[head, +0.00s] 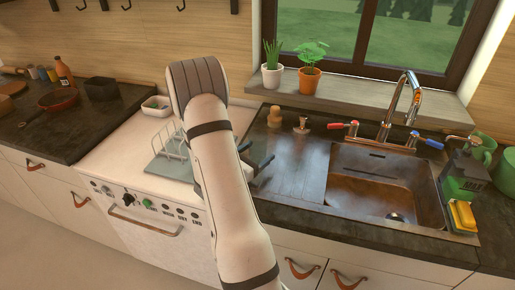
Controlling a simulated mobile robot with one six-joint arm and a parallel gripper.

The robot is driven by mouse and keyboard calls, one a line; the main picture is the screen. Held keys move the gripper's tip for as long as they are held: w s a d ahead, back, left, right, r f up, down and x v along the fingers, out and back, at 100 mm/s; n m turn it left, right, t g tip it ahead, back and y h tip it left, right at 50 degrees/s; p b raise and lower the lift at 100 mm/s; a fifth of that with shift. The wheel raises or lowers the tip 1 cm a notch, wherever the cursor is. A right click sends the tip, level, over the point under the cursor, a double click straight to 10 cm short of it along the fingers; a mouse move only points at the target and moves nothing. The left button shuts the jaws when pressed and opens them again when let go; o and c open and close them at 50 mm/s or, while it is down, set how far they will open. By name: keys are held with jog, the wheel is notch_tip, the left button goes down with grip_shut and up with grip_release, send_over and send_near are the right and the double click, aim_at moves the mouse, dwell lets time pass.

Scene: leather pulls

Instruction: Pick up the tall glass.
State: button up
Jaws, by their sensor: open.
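I cannot make out a tall glass in the head view; my arm covers part of the counter and may hide it. My gripper (261,158) is partly hidden behind my arm. Its dark fingers show just right of the arm, low over the left part of the dark counter (290,172), left of the sink. The fingers are apart, and I see nothing between them.
A wire dish rack (170,145) stands left of my arm on the white stove top. A wooden item (274,116) and a small stopper-like item (302,125) stand behind the gripper. The sink (385,190), tap (400,100) and a yellow sponge (462,216) are right.

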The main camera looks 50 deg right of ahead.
jog(key=shift+d, duration=0.35)
jog(key=shift+c, duration=0.2)
jog(key=c, duration=1.2)
jog(key=shift+c, duration=0.2)
